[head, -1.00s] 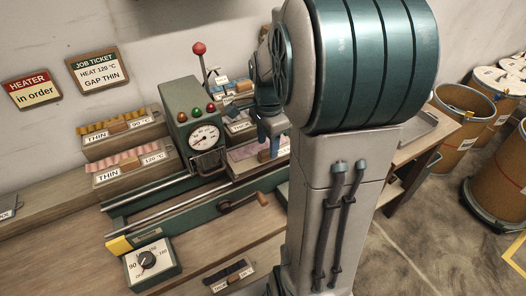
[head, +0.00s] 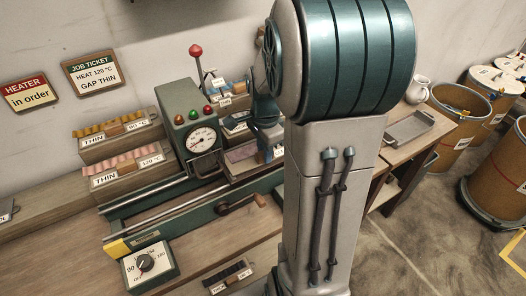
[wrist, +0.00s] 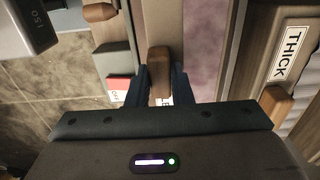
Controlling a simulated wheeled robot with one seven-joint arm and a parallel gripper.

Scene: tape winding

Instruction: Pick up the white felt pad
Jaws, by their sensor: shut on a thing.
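My gripper (wrist: 161,88) has its two dark fingers closed on a brown wooden handle (wrist: 159,60) in the wrist view. A white label below the handle is mostly hidden between the fingers. In the head view my gripper (head: 268,150) is low over the right end of the green machine (head: 180,115), beside a mauve bed (head: 240,154). The pad cannot be made out there. I cannot tell whether it is lifted.
A mauve strip (wrist: 205,50) and a THICK-labelled holder (wrist: 284,60) lie right of the gripper. Two THIN boxes (head: 118,178) stand left of the machine, a dial box (head: 147,268) in front. A grey tray (head: 408,130) and white jug (head: 418,90) are at right.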

